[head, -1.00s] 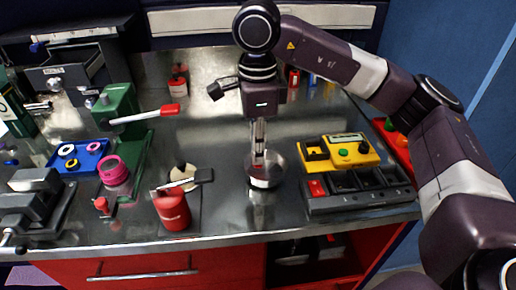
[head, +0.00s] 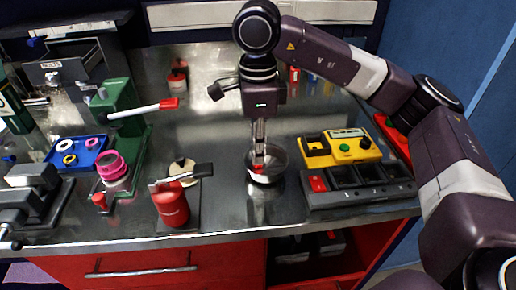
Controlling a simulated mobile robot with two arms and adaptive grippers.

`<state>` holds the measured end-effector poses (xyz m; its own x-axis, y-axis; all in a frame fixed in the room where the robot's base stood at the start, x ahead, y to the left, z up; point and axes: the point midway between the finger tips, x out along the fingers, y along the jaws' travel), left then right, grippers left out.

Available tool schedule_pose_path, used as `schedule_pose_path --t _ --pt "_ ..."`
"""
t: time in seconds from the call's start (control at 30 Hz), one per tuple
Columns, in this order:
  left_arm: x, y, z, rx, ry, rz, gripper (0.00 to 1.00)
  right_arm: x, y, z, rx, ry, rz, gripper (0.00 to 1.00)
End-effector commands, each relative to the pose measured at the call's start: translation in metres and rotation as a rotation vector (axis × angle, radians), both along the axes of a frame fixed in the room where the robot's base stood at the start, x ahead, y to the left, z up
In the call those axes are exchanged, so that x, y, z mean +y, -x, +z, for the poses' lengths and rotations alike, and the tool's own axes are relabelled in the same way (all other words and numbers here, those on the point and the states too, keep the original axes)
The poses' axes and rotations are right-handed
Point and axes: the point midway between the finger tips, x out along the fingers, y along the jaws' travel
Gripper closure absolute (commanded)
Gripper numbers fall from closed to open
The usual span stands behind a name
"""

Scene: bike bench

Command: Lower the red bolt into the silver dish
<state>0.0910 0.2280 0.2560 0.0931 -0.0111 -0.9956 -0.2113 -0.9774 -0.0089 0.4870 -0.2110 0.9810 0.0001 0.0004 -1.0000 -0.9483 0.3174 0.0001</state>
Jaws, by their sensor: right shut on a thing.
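The silver dish (head: 281,172), a round shiny bowl, stands on the metal bench top right of the middle. My right gripper (head: 259,157) points down over the dish, with its fingertips at or inside the rim. It is shut on the red bolt (head: 258,168), of which only a small red part shows at the fingertips. The rest of the bolt is hidden by the fingers. I cannot tell whether the bolt touches the dish bottom. My left gripper is not in view.
A yellow device (head: 352,155) and a dark tray (head: 345,197) with a red part stand close right of the dish. A red can (head: 172,207) stands to its left. A green press (head: 122,115) with a red-tipped lever and a blue tray (head: 88,142) are further left.

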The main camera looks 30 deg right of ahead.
Motion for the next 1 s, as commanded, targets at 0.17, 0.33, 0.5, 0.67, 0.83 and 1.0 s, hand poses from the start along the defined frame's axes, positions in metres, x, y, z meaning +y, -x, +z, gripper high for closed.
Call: schedule_pose_path --t 0.17,0.33,0.5,0.67,0.83,1.0 --pt "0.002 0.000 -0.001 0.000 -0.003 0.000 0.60 0.000 0.000 -0.002 0.000 0.000 0.000 1.00" --pt "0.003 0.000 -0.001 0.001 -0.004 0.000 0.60 0.000 0.000 -0.002 0.000 0.000 0.000 0.86" --pt "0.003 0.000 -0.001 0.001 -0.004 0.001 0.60 0.000 0.000 -0.002 0.000 0.000 0.000 0.70" --pt "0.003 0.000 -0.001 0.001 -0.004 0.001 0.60 0.000 0.000 -0.001 0.000 0.000 0.000 0.70" --pt "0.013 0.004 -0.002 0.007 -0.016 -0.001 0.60 0.000 0.000 0.001 -0.001 -0.001 0.000 0.70" --pt "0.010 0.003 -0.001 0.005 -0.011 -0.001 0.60 0.001 -0.001 0.021 -0.004 -0.002 0.001 0.70"
